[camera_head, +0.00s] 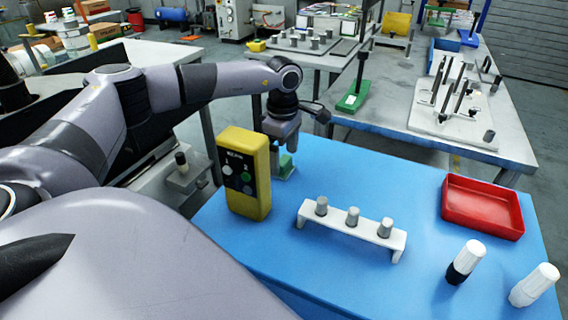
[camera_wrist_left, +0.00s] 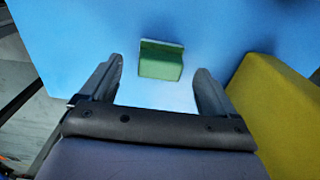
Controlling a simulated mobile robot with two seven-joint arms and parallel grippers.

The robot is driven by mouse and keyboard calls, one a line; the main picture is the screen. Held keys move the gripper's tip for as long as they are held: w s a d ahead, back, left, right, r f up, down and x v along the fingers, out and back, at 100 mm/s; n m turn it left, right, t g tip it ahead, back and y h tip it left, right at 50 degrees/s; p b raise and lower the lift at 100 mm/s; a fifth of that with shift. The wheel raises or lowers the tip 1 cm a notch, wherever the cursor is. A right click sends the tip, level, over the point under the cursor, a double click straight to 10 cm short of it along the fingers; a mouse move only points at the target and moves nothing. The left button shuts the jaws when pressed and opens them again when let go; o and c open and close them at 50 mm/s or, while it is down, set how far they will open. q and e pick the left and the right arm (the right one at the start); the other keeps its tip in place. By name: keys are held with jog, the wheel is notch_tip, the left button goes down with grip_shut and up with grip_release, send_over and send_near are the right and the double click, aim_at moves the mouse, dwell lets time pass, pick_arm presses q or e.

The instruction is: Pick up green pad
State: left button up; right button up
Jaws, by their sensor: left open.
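The green pad (camera_head: 285,166) is a small green block on the blue table, behind the yellow box in the head view. In the left wrist view the green pad (camera_wrist_left: 161,62) lies just beyond the fingertips, roughly centred between them. My left gripper (camera_head: 284,145) points down over the pad, partly hiding it. In the left wrist view my left gripper (camera_wrist_left: 160,82) is open, with nothing between its fingers. The pad appears apart from both fingers. My right gripper is not in view.
A yellow box (camera_head: 243,175) with buttons stands close beside my left gripper; it also fills the right of the wrist view (camera_wrist_left: 275,115). A white rack (camera_head: 352,229) with grey knobs, a red tray (camera_head: 481,207) and two white-capped bottles (camera_head: 466,261) stand farther right.

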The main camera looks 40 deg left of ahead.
aim_at(283, 159)
pick_arm(q)
jog(key=shift+f, duration=1.3)
jog(key=shift+d, duration=0.1)
jog(key=c, duration=1.1)
jog(key=shift+c, duration=0.2)
notch_tip(283, 159, up, 20)
jog(key=shift+o, duration=1)
jog(key=shift+c, duration=0.5)
